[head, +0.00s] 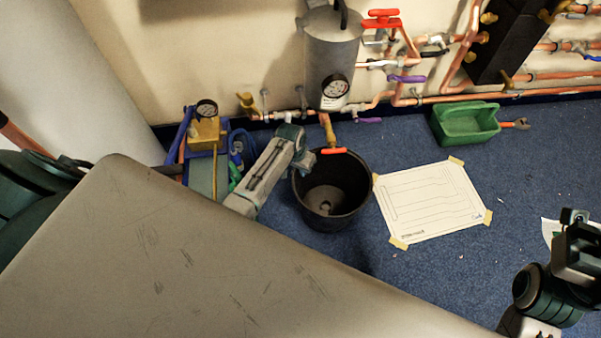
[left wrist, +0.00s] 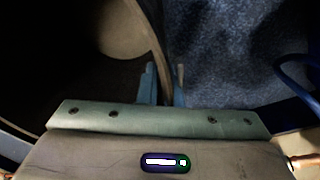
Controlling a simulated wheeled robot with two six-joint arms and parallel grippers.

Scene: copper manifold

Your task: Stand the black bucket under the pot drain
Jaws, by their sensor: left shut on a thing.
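The black bucket (head: 345,207) is upright, with its open mouth up, in the middle of the head view. My left gripper (head: 303,163) is shut on its upper left rim. In the left wrist view the bucket's rim (left wrist: 158,45) runs between the two fingers (left wrist: 165,85). The grey pot (head: 331,50) with a gauge is on the wall above. Its brass drain (head: 327,128) with a red handle (head: 333,151) overlaps the bucket's back rim in the picture. I cannot tell whether the bucket's base touches the floor. My right gripper (head: 575,235) is at the lower right, its jaws unclear.
A taped paper sheet (head: 432,203) lies on the blue carpet right of the bucket. A green tray (head: 466,124) stands by the wall. A yellow pump with a gauge (head: 205,130) and blue hoses stand left of my gripper. Copper pipes (head: 470,96) run along the wall.

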